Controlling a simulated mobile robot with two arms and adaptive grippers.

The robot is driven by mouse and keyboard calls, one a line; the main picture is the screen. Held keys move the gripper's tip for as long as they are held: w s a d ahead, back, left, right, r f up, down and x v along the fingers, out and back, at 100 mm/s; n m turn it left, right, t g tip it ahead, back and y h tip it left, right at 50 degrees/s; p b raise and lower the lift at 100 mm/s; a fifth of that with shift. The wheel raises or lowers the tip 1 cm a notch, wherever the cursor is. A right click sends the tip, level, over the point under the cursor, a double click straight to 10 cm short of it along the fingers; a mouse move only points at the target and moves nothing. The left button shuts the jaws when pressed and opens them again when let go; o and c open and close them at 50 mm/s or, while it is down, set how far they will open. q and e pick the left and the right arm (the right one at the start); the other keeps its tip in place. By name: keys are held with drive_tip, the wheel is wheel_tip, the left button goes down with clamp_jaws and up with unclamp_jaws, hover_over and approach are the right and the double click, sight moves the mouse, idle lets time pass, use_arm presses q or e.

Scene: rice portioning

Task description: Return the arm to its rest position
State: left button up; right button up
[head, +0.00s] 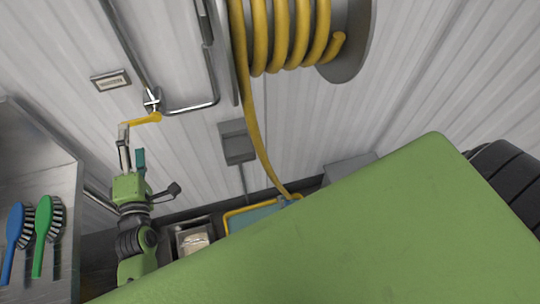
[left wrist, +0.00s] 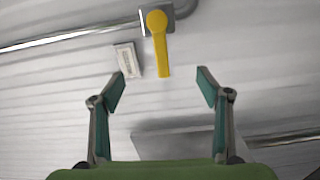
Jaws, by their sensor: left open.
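My left gripper (head: 132,150) is raised near the wall at the left of the head view, pointing up at a yellow lever handle (head: 142,118) on a metal pipe. In the left wrist view my left gripper (left wrist: 161,91) is open, its teal pads wide apart with nothing between them. The yellow lever (left wrist: 157,42) shows beyond the fingertips, hanging down from its valve on the pipe. The fingers look apart from the lever, though the exact gap is hard to tell. My right gripper is not in view.
A hose reel with a yellow hose (head: 283,35) hangs on the wall. A small label plate (head: 110,80) and a grey box (head: 237,142) are also there. Blue (head: 14,240) and green (head: 47,235) brushes hang at the left. A large green surface hides the lower right.

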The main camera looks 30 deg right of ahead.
use_arm(q)
drive_tip(key=shift+s, duration=0.3)
drive_tip(key=s+a+f+m+g+b, duration=0.1)
drive_tip(key=s+f+m+g+b, duration=0.3)
drive_tip(key=f, duration=0.9)
drive_tip(key=s+a+f+m+g+y, duration=0.15)
drive_tip(key=s+f, duration=0.35)
drive_tip(key=f, duration=0.8)
drive_tip(key=s+f+m+g+b, duration=0.3)
drive_tip(key=s+f, duration=0.2)
drive_tip(key=f, duration=0.8)
drive_tip(key=s+a+f+m+g+b, duration=0.1)
drive_tip(key=s+a+f+m+g, duration=0.1)
drive_tip(key=s+f, duration=0.6)
drive_tip(key=s+a+f+m+g+y+b, duration=0.1)
drive_tip(key=s+a+f+m+g+b, duration=0.1)
drive_tip(key=s+f, duration=0.6)
drive_tip(key=s+a+f+m+g+y+b, duration=0.1)
drive_tip(key=s+a+f+m+g, duration=0.3)
drive_tip(key=s, duration=1.4)
wheel_tip(320, 180, down, 5)
drive_tip(key=shift+a+r+m+b, duration=0.2)
drive_tip(key=shift+a+m+b, duration=0.35)
drive_tip(key=shift+b, duration=0.15)
